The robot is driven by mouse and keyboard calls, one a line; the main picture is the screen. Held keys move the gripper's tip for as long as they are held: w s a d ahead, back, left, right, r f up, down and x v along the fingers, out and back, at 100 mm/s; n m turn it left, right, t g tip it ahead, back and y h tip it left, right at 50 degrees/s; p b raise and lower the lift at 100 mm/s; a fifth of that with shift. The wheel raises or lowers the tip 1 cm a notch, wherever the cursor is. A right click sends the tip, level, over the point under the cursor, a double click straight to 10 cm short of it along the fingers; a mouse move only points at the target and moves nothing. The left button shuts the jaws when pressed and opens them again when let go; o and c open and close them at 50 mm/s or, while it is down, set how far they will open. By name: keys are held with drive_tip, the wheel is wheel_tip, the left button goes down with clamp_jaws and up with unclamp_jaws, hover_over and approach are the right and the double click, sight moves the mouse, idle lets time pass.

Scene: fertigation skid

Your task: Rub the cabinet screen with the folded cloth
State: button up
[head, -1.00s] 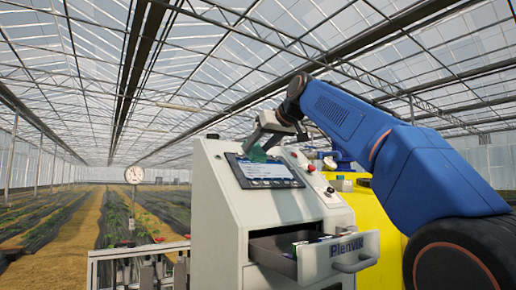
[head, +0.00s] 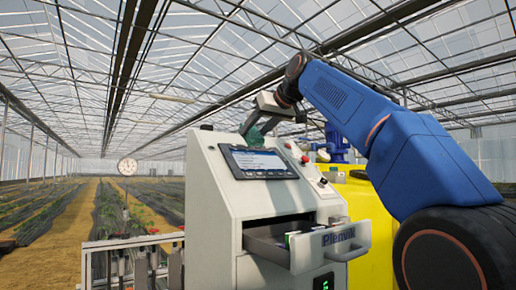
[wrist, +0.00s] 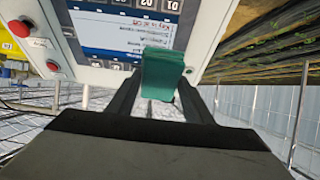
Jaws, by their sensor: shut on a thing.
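The folded cloth (wrist: 163,70) is green and sits between the two dark fingers of my gripper (wrist: 158,92), which is shut on it. In the head view the cloth (head: 254,136) is at the top of the cabinet, just above the screen's upper edge, with my gripper (head: 260,124) above it. The cabinet screen (head: 258,160) is a dark-framed tilted panel with blue and white text. In the wrist view the cloth covers part of the screen's (wrist: 118,32) edge. I cannot tell whether it touches the screen.
The pale cabinet (head: 215,200) has an open drawer (head: 335,243) with small items inside, jutting out below the screen. Red buttons (head: 305,159) sit right of the screen. A yellow tank (head: 365,215) stands behind at right. A round dial (head: 127,166) stands at left.

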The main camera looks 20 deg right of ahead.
drive_tip(key=shift+f, duration=0.15)
drive_tip(key=shift+w+a+f, duration=0.15)
drive_tip(key=shift+w+f, duration=0.35)
drive_tip(key=shift+f, duration=0.5)
drive_tip(key=shift+w+a+f, duration=0.2)
drive_tip(key=shift+w+f, duration=0.35)
drive_tip(key=shift+f, duration=0.4)
drive_tip(key=shift+w+a+f, duration=0.15)
drive_tip(key=shift+w+f, duration=0.35)
drive_tip(key=shift+f, duration=0.5)
drive_tip(key=shift+w+a+f, duration=0.2)
drive_tip(key=shift+w+f, duration=0.45)
drive_tip(key=shift+f, duration=0.15)
drive_tip(key=shift+d, duration=0.15)
drive_tip(key=shift+w+d+r, duration=0.1)
drive_tip(key=shift+w+d, duration=0.2)
drive_tip(key=shift+d, duration=0.6)
drive_tip(key=shift+w+d, duration=0.25)
drive_tip(key=shift+d, duration=0.6)
drive_tip(key=shift+w, duration=0.1)
drive_tip(key=shift+a, duration=0.15)
drive_tip(key=shift+s+a+f, duration=0.1)
drive_tip(key=shift+s+a, duration=0.05)
drive_tip(key=shift+a, duration=0.45)
drive_tip(key=shift+s+a+f, duration=0.1)
drive_tip(key=shift+s+a, duration=0.1)
drive_tip(key=shift+a, duration=0.4)
drive_tip(key=shift+s+a+f, duration=0.1)
drive_tip(key=shift+s+a, duration=0.05)
drive_tip(key=shift+a, duration=0.45)
